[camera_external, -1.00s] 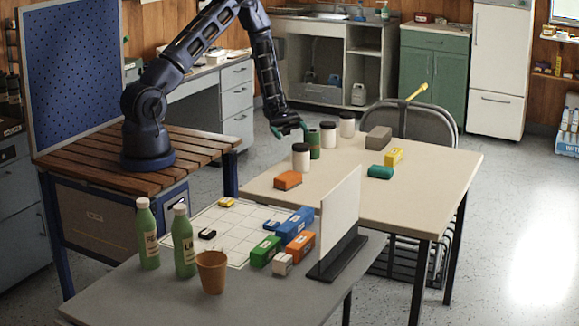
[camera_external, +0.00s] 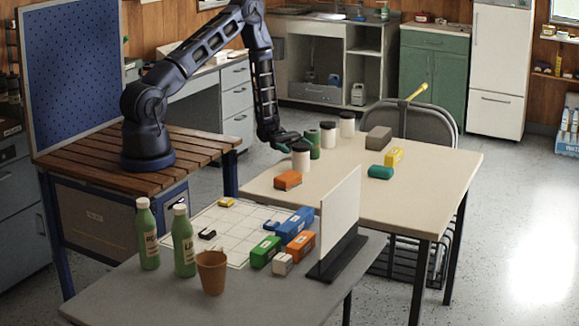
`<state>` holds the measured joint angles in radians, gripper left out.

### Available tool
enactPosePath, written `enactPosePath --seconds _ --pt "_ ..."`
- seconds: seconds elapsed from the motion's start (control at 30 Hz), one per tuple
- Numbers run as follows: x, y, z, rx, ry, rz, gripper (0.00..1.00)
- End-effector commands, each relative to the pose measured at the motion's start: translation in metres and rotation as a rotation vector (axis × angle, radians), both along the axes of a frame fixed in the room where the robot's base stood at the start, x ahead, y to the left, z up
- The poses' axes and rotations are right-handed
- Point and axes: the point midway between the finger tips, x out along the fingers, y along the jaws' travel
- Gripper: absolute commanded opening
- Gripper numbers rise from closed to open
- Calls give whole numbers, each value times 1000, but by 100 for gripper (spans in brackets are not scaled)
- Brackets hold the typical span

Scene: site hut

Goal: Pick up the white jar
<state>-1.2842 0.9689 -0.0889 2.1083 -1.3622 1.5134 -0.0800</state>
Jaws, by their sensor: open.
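Three white jars with dark lids stand upright on the beige table. The nearest white jar (camera_external: 301,160) is at the table's left part, a second jar (camera_external: 328,138) is behind it to the right, and a third jar (camera_external: 347,126) is farthest back. A green can (camera_external: 314,147) stands between the nearest jar and the second. My gripper (camera_external: 291,144) is open and empty, low behind and just left of the nearest jar, by its lid. Its fingertips are small, and I cannot tell whether they touch the jar.
On the beige table (camera_external: 440,165) are an orange box (camera_external: 288,180), a teal piece (camera_external: 380,172), a yellow box (camera_external: 394,155) and a grey block (camera_external: 378,138). The grey front table (camera_external: 120,298) holds bottles, a brown cup (camera_external: 212,272), several boxes and an upright white panel (camera_external: 340,215).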

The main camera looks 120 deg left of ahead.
Motion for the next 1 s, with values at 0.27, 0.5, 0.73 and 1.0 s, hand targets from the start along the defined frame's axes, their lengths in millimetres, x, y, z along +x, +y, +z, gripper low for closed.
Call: enactPosePath --seconds 0.27,0.5,0.73,1.0 --pt "20 -12 3 0 0 -1 83" --pt "43 -26 4 1 1 0 83" --pt "45 -26 4 1 1 1 82" --pt "45 -26 4 1 1 1 28"
